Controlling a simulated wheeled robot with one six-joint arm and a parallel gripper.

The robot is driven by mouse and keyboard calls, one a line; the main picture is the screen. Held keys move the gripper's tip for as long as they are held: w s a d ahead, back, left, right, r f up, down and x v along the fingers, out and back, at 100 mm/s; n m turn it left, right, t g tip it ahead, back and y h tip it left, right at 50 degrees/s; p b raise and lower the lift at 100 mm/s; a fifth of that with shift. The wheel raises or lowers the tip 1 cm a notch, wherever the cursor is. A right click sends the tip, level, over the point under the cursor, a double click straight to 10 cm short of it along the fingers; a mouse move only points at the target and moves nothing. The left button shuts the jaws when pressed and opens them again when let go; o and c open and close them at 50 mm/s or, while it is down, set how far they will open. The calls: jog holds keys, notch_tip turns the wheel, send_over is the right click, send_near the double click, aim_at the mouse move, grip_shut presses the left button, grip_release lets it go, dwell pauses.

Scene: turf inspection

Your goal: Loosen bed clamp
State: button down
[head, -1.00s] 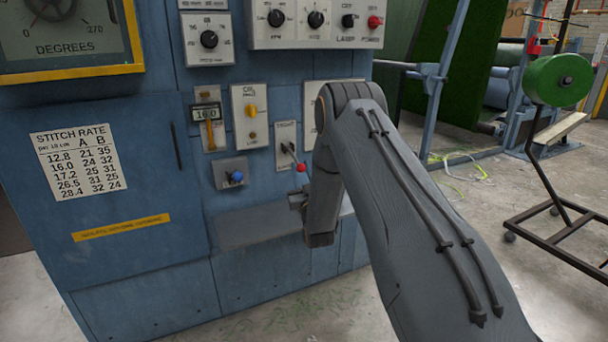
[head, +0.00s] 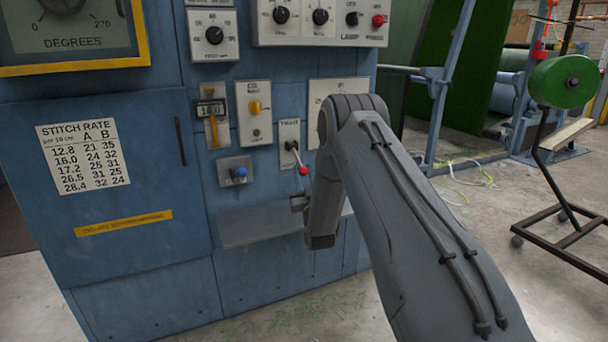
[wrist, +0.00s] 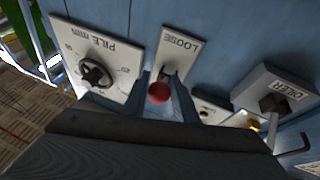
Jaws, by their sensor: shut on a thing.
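The clamp lever, with a red ball knob (head: 303,170), stands out from a pale plate (head: 289,133) on the blue machine front. The lever slants down and to the right. The plate's top label seems to read TIGHT in the head view; its other end reads LOOSE in the wrist view. In the wrist view the red knob (wrist: 159,93) sits between the two fingers of my gripper (wrist: 163,88), which is shut on it. In the head view my arm hides part of the panel, and the fingertips cannot be made out clearly.
A pile dial (wrist: 95,73) and an oiler (wrist: 278,98) flank the lever plate. A trolley with a green roll (head: 560,82) stands at right.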

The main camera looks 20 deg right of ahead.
jog(key=shift+w+a+r, duration=0.1)
jog(key=shift+a, duration=0.2)
jog(key=c, duration=1.4)
grip_release()
jog(key=shift+a, duration=0.1)
jog(key=shift+c, duration=0.2)
jog(key=shift+d, duration=0.3)
jog(key=v, duration=0.7)
jog(key=shift+s+p, duration=0.35)
jog(key=shift+s, duration=0.05)
